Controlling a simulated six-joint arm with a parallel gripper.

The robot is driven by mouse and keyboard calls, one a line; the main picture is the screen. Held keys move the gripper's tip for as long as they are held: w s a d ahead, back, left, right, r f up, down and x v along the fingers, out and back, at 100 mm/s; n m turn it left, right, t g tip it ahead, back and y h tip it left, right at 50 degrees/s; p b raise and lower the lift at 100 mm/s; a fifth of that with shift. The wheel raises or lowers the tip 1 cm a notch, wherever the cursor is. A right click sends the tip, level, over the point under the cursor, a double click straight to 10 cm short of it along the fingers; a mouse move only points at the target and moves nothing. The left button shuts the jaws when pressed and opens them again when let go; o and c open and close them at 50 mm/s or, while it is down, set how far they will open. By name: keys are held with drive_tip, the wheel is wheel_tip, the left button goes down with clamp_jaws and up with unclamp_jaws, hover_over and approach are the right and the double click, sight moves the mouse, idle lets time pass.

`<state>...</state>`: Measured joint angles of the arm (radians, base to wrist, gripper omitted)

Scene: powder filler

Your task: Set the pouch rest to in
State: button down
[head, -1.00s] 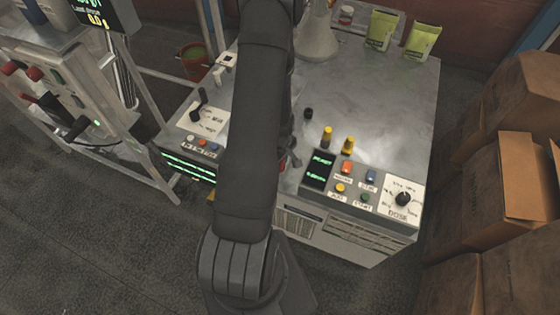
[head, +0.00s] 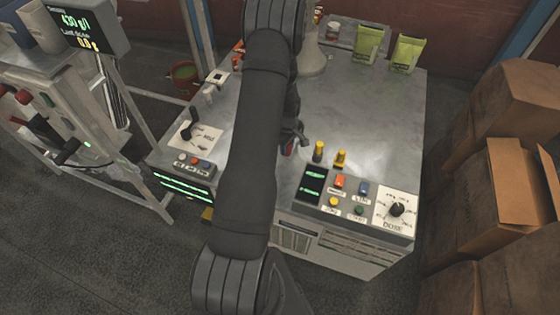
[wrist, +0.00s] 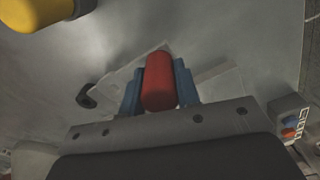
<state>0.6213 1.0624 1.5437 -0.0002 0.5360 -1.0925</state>
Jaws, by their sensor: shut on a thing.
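In the wrist view a red rounded handle (wrist: 159,82) sits between the two blue fingers of my gripper (wrist: 158,90), which is shut on it. A pale plate with a slot lies behind the handle on the grey metal top. No readable label shows whether this is the pouch rest or which setting it has. In the head view my gripper (head: 293,140) is mostly hidden by my arm, over the middle of the machine top, and only a little red shows beside it.
Two yellow-topped posts (head: 319,151) stand right of my gripper, behind the button panel (head: 350,197) and DOSE dial (head: 396,209). A black lever (head: 187,131) is on the left. Green pouches (head: 406,52) stand at the back. Cardboard boxes (head: 505,180) are at the right. The top's right half is clear.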

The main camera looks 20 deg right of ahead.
drive_tip(key=w+d, duration=0.5)
drive_tip(key=shift+w+d, duration=0.4)
drive_tip(key=shift+w+r, duration=0.1)
drive_tip(key=c, duration=1.1)
unclamp_jaws()
drive_tip(key=shift+d, duration=0.15)
wheel_tip(320, 180, up, 17)
drive_tip(key=shift+r, duration=0.15)
